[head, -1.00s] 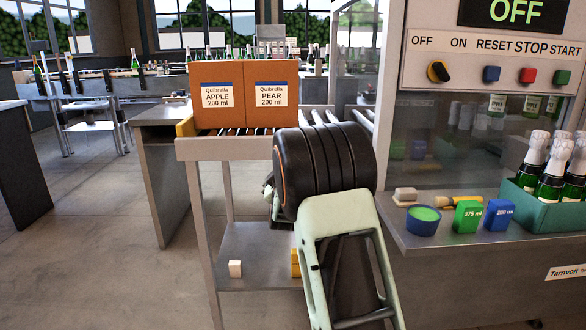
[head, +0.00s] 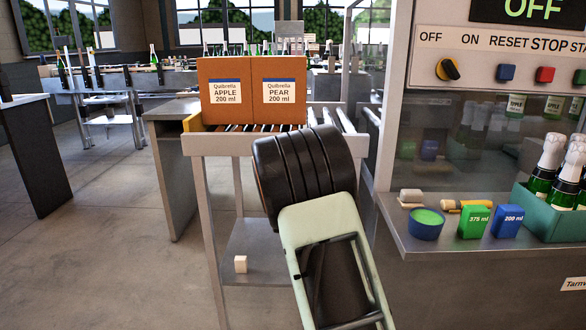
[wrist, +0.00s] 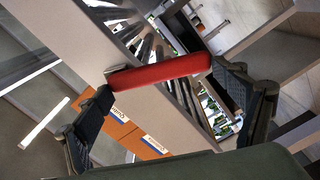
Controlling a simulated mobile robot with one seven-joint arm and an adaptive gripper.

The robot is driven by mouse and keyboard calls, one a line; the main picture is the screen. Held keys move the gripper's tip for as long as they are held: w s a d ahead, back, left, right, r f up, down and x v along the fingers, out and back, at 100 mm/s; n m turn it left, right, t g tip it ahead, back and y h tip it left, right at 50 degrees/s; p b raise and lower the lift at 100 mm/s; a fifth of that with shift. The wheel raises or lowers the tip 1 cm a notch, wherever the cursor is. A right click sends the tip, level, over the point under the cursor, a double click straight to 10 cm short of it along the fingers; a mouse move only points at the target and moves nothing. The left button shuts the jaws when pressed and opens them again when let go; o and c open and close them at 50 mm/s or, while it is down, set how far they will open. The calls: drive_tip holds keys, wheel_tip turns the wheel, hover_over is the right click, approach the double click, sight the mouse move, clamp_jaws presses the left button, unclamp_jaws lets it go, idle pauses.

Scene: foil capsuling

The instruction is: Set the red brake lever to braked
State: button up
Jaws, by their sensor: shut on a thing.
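The red brake lever (wrist: 165,72) shows in the wrist view as a red bar lying across the space between my fingers. My gripper (wrist: 158,80) is shut on it, with one dark finger at each end of the bar. The lever's mount is not clearly visible, and I cannot tell its setting. In the head view my own arm hides the gripper and the lever, in front of the roller conveyor (head: 193,146).
Two orange boxes (head: 225,109) stand on the conveyor. A small pale block (head: 240,264) sits on the shelf below. At right, a metal counter (head: 430,247) holds a blue bowl (head: 426,224), green (head: 474,222) and blue (head: 507,221) blocks, and a teal crate (head: 545,222) of bottles.

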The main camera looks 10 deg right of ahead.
drive_tip(key=shift+d+r, duration=0.1)
drive_tip(key=shift+r, duration=0.15)
drive_tip(key=o, duration=1.4)
drive_tip(key=shift+w, duration=0.1)
drive_tip(key=shift+o, duration=0.6)
drive_tip(key=shift+f, duration=0.15)
drive_tip(key=v, duration=1.2)
